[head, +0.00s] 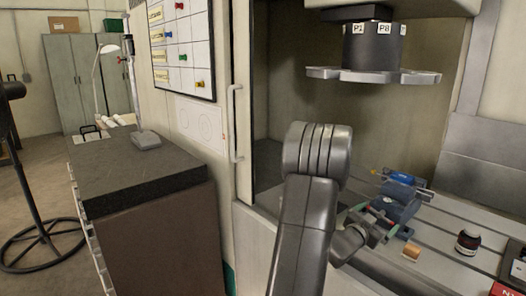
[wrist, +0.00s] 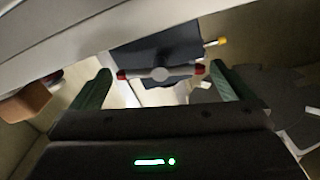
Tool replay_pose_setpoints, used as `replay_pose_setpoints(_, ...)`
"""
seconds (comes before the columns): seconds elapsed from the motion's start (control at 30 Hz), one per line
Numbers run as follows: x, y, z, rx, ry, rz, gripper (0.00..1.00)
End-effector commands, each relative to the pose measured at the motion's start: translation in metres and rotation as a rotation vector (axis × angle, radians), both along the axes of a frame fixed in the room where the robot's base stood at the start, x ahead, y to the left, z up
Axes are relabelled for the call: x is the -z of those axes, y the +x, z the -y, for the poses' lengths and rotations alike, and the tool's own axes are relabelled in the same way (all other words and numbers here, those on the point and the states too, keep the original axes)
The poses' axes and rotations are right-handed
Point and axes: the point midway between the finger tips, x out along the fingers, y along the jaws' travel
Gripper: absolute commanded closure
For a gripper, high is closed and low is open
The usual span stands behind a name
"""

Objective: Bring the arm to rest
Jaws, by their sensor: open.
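My arm reaches from the bottom middle of the head view into the open machine. My gripper (head: 377,218) is at the near side of a blue vise (head: 402,203) on the machine table. In the wrist view the two green fingers (wrist: 162,86) are spread apart with nothing gripped. Beyond them lies a grey bar with red ends (wrist: 160,74), in front of the dark vise body (wrist: 155,45). I cannot tell whether the fingers touch the bar.
A copper-coloured block (head: 411,252) and a dark jar (head: 467,243) stand on the slotted table (head: 440,225). A tool carousel (head: 372,74) hangs above. The machine's door edge and handle (head: 234,122) are left of my arm. A dark-topped cabinet (head: 120,165) stands further left.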

Motion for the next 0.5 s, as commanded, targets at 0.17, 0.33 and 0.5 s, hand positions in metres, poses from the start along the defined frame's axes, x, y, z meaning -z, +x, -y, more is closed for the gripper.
replay_pose_setpoints(0.17,-0.001,0.0058,0.0066,0.0,-0.006,-0.009,0.0)
replay_pose_setpoints(0.33,0.0001,0.0056,0.0064,0.0,-0.012,-0.014,0.0)
replay_pose_setpoints(0.5,0.0002,0.0055,0.0062,0.0,-0.012,-0.014,0.0)
